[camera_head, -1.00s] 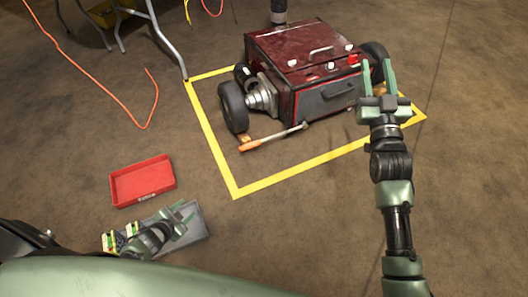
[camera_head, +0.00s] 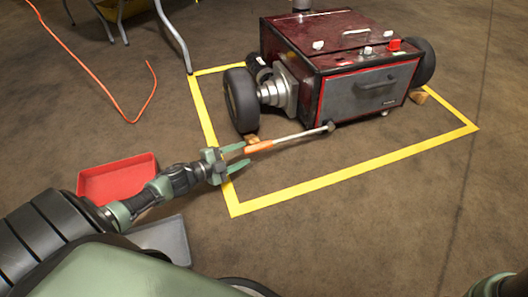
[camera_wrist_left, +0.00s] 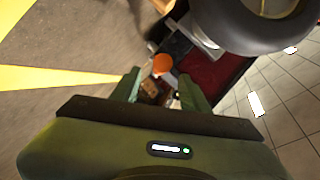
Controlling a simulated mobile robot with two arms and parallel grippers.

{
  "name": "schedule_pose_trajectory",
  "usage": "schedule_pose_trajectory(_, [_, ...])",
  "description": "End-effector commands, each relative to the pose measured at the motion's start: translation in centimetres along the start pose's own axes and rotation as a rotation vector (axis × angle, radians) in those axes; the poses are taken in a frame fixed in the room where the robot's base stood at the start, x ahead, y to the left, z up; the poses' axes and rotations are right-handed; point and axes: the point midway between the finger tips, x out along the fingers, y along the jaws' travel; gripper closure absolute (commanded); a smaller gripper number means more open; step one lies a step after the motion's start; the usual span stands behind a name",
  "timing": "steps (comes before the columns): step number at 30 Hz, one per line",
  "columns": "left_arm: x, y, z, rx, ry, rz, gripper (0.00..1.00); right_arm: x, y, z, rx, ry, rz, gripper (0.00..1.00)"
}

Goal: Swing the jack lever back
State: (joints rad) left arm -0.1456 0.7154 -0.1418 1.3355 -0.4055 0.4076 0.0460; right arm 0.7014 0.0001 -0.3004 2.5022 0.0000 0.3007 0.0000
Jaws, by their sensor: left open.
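The jack lever, a pale rod with an orange grip (camera_head: 260,146), lies low along the front of the dark red wheeled machine (camera_head: 315,45). Its far end meets a dark joint at the machine's lower edge. My left gripper (camera_head: 245,156) is open at the free end of the orange grip, its fingers pointing toward it. In the left wrist view, the round orange grip end (camera_wrist_left: 162,65) shows between and just beyond the fingertips (camera_wrist_left: 160,90). I cannot tell whether they touch it. My right gripper is out of view.
A yellow floor outline (camera_head: 320,184) surrounds the machine. A black wheel (camera_head: 241,100) stands just behind the lever's grip, with a wooden chock by it. A red tray (camera_head: 118,176) and a grey tray (camera_head: 165,245) lie near my left arm. The floor at right is clear.

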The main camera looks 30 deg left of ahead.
Motion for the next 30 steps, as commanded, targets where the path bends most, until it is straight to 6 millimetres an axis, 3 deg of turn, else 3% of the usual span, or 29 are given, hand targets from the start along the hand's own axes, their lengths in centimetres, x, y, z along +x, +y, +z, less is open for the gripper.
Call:
schedule_pose_trajectory(13, [6.5, 0.1, 0.1, 0.001, 0.001, -0.002, 0.55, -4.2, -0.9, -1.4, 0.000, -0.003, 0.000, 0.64])
schedule_pose_trajectory(25, [7.4, -0.1, 0.0, -0.001, -0.002, 0.000, 0.55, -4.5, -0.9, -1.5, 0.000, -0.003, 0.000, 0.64])
schedule_pose_trajectory(26, [7.4, 0.0, 0.0, -0.001, -0.002, 0.000, 0.60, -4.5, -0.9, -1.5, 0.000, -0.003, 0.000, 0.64])
schedule_pose_trajectory(30, [7.4, 0.0, 0.0, -0.001, -0.002, 0.000, 0.99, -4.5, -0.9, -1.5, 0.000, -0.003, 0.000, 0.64])
